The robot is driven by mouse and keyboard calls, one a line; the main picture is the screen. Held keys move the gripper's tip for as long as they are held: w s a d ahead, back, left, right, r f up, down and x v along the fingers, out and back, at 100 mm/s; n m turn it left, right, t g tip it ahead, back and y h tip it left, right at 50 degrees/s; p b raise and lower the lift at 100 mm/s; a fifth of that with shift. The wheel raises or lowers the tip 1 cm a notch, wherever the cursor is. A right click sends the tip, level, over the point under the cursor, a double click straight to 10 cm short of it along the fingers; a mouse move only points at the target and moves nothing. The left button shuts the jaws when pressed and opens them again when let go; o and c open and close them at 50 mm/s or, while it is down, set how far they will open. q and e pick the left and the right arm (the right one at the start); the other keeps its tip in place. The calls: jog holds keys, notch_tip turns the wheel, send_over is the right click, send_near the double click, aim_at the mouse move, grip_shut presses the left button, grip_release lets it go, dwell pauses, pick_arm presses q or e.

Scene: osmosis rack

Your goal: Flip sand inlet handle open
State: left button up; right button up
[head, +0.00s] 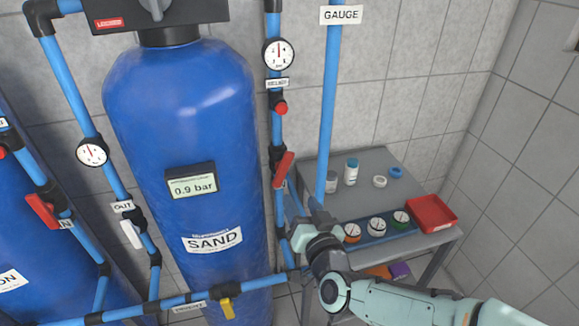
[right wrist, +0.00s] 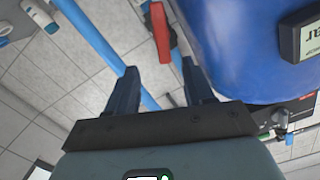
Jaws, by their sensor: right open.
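The blue SAND tank (head: 180,105) stands at the centre of the head view. On the vertical pipe at its right is a red lever handle (head: 283,168), lying close to the pipe line and slightly tilted; its label is too small to read surely. My right gripper (head: 303,210) is just below and right of this handle, open and empty. In the right wrist view the red handle (right wrist: 160,32) shows ahead, beyond the two spread fingers (right wrist: 160,82), apart from them. My left gripper is not in view.
A grey table (head: 375,160) at the right holds jars, small round gauges and a red tray (head: 431,213). A pressure gauge (head: 278,54) and a red knob (head: 281,108) sit above the handle. A blue GAUGE pipe (head: 330,110) runs close to my right gripper.

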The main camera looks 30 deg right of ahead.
aim_at(289, 159)
jog(key=shift+t, duration=0.4)
jog(key=p+x, duration=0.1)
jog(key=x, duration=0.3)
jog(key=r+p+x, duration=0.1)
jog(key=x, duration=0.3)
jog(key=d+r+p+x, duration=0.1)
jog(key=x, duration=0.3)
jog(key=shift+w+d+r, duration=0.1)
jog(key=shift+w+r, duration=0.1)
jog(key=shift+r, duration=0.05)
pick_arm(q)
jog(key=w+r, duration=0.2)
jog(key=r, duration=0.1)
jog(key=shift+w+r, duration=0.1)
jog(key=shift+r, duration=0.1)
pick_arm(e)
grip_shut()
